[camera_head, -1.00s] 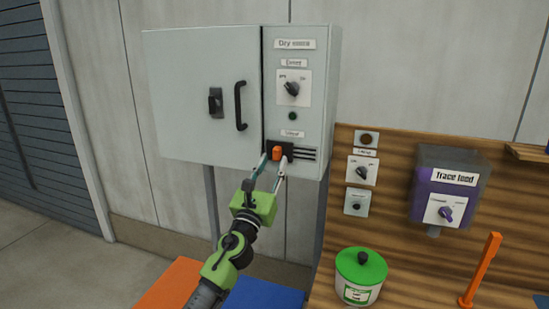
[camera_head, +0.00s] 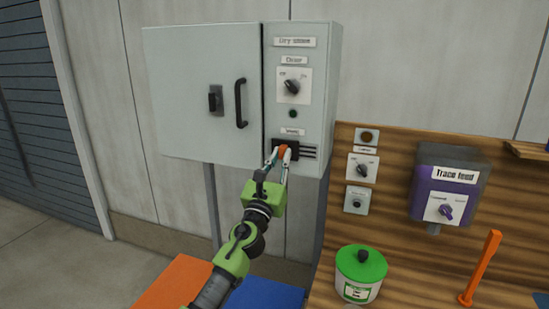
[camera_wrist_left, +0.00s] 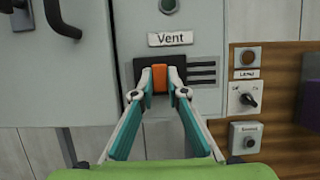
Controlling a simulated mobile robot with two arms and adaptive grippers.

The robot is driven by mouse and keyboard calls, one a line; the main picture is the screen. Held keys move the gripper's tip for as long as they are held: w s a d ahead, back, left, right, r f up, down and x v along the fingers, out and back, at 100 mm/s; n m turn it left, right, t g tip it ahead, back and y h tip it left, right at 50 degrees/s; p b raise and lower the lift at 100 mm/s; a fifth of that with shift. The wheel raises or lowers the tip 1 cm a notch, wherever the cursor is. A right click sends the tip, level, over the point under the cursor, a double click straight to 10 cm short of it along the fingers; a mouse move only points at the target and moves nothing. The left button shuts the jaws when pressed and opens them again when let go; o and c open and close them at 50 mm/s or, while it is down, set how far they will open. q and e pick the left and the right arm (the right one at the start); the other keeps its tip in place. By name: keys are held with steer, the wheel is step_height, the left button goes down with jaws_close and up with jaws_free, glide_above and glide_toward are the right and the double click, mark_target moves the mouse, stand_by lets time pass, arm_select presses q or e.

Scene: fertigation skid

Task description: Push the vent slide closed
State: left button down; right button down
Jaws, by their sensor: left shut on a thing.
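The vent slide is an orange tab (camera_wrist_left: 160,78) on a black plate (camera_wrist_left: 140,70) low on the grey cabinet's right panel, beside dark horizontal slots (camera_wrist_left: 202,73). A label reading Vent (camera_wrist_left: 170,38) is above it. My left gripper (camera_wrist_left: 161,90) is shut on the orange tab, with a fingertip at each side. In the head view the gripper (camera_head: 279,151) reaches up to the tab from below, and the fingers partly cover it. My right gripper is not in view.
The cabinet door (camera_head: 190,100) with a black handle (camera_head: 241,104) is shut at the left. A wooden panel (camera_head: 400,150) with switches and a purple Trace feed box (camera_head: 446,190) stands at the right. A green-lidded tub (camera_head: 360,272) is below.

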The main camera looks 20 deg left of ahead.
arm_select(q)
steer(key=d, duration=0.5)
steer(key=shift+s, duration=0.1)
steer(key=shift+a, duration=0.15)
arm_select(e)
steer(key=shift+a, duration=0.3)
arm_select(q)
steer(key=shift+f, duration=0.1)
steer(key=c, duration=2.3)
jaws_free()
steer(key=o, duration=0.3)
steer(key=shift+d, duration=0.2)
steer(key=shift+s+a, duration=0.1)
steer(key=v, duration=1.1)
steer(key=shift+s+f, duration=0.15)
steer(key=shift+s, duration=0.2)
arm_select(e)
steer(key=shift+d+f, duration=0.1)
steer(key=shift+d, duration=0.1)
